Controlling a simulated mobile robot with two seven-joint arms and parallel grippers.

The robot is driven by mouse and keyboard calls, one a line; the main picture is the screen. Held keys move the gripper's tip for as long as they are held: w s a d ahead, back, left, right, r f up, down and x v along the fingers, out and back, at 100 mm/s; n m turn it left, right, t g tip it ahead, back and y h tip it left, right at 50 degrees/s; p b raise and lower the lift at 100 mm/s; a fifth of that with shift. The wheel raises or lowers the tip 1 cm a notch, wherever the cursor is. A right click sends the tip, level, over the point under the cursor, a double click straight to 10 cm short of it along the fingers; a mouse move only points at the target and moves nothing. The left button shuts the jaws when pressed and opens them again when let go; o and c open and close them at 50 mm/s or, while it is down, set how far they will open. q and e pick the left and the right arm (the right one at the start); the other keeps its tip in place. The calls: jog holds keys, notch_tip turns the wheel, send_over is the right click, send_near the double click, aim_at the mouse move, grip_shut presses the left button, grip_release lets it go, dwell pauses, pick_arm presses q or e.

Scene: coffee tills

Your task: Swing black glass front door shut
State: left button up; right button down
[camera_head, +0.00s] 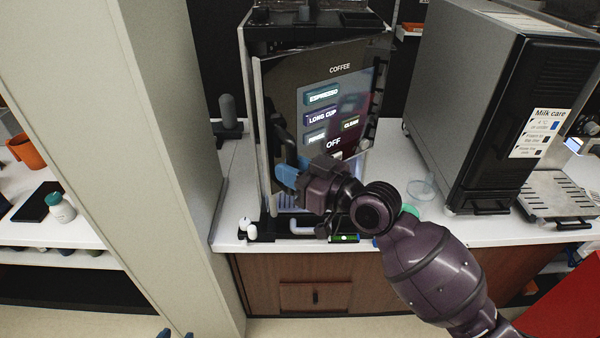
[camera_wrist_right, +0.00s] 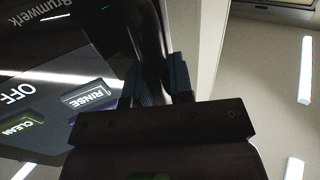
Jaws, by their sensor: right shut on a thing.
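The black glass front door (camera_head: 345,85) of the coffee machine carries a lit menu with COFFEE, ESPRESSO, LONG CUP, RINSE, CLEAN and OFF. It stands ajar, with its left edge out from the machine body. My right gripper (camera_head: 288,172) is at the door's left side, its blue fingers shut on the dark upright handle (camera_head: 283,135). The right wrist view shows the fingers (camera_wrist_right: 155,80) around this handle (camera_wrist_right: 148,35), beside the door glass (camera_wrist_right: 50,70). Two blue tips of my left gripper (camera_head: 176,333) show apart at the bottom edge.
A black milk cooler (camera_head: 480,110) stands to the right, with a drip tray (camera_head: 560,195) beyond it. A pale upright panel (camera_head: 150,130) stands close on the left. Small items, including a white knob (camera_head: 248,229), lie at the counter's front edge.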

jog(key=shift+a, duration=0.1)
jog(key=shift+w+a, duration=0.1)
jog(key=shift+w, duration=0.05)
jog(key=shift+w+a+b, duration=1.2)
jog(key=shift+w+a, duration=1)
jog(key=shift+w, duration=0.25)
jog(key=c, duration=0.9)
grip_release()
